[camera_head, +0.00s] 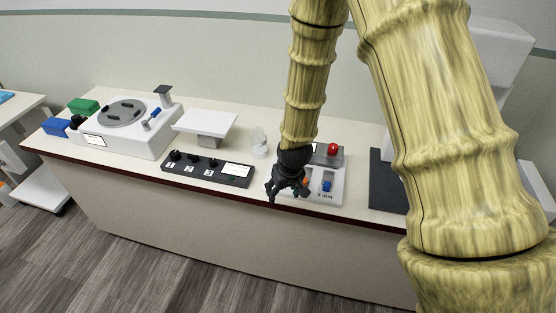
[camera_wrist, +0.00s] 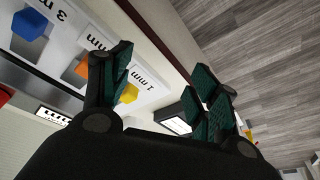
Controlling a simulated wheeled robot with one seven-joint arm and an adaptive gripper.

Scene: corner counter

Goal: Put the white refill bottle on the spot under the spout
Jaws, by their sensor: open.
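My gripper (camera_head: 287,194) hangs open and empty at the counter's front edge, beside a white block board (camera_head: 328,174). Its spread fingers also show in the wrist view (camera_wrist: 160,76), with nothing between them. A small clear or whitish container (camera_head: 259,142) stands upright on the counter, left of my gripper; I cannot tell whether it is the refill bottle. A white machine (camera_head: 500,50) shows at the upper right, largely behind my arm. No spout or spot under it can be made out.
The board carries a blue block (camera_head: 327,186); orange (camera_wrist: 82,68) and yellow (camera_wrist: 129,93) blocks show in the wrist view. A black knob panel (camera_head: 207,168), a white platform (camera_head: 206,122), a turntable device (camera_head: 125,125) and a dark mat (camera_head: 385,185) occupy the counter.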

